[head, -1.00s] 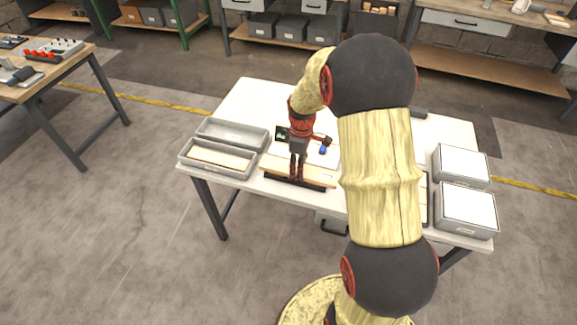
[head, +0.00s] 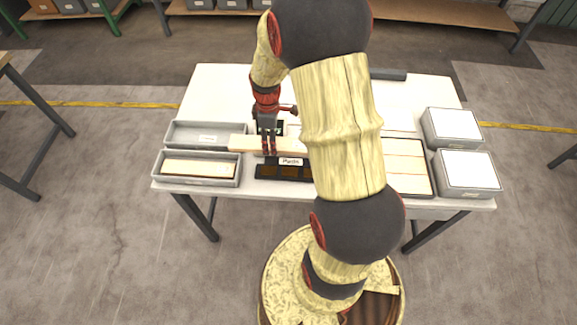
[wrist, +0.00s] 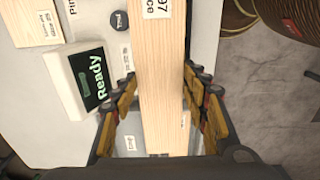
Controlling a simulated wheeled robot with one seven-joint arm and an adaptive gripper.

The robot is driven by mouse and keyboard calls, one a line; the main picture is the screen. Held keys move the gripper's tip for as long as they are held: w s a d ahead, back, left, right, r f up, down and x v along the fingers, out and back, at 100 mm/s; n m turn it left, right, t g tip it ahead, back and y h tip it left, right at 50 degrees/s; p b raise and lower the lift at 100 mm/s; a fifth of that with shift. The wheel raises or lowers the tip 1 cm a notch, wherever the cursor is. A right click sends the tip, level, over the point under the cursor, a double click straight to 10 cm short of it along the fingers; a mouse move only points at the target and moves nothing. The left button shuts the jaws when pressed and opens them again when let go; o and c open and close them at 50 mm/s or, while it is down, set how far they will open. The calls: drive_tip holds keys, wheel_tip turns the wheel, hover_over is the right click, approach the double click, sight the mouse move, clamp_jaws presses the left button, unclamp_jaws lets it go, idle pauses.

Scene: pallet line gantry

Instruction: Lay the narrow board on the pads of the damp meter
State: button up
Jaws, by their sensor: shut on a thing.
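The narrow board (head: 240,143) is pale wood and is held roughly level in my gripper (head: 269,152), above the table behind the black rack. In the wrist view the board (wrist: 163,75) runs between the two fingers of my gripper (wrist: 163,110), with a printed label at its far end. The damp meter (wrist: 68,75) is a white box whose dark screen reads "Ready" in green. It lies beside the board in the wrist view. In the head view the meter's screen (head: 277,127) is partly behind my gripper. I cannot make out its pads.
A black rack (head: 265,176) stands at the table's front edge. Two grey trays, the front (head: 158,180) holding a board and the rear (head: 180,141), are on the left. A board tray (head: 431,180) and two grey boxes (head: 468,184) (head: 452,136) are on the right.

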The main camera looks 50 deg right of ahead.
drive_tip(key=b, duration=0.2)
hover_over(290, 171)
wheel_tip(290, 171, down, 7)
drive_tip(key=shift+f, duration=1.55)
drive_tip(key=shift+f+b, duration=0.15)
drive_tip(key=shift+b, duration=0.2)
drive_tip(key=o, duration=1.2)
drive_tip(key=shift+o, duration=0.2)
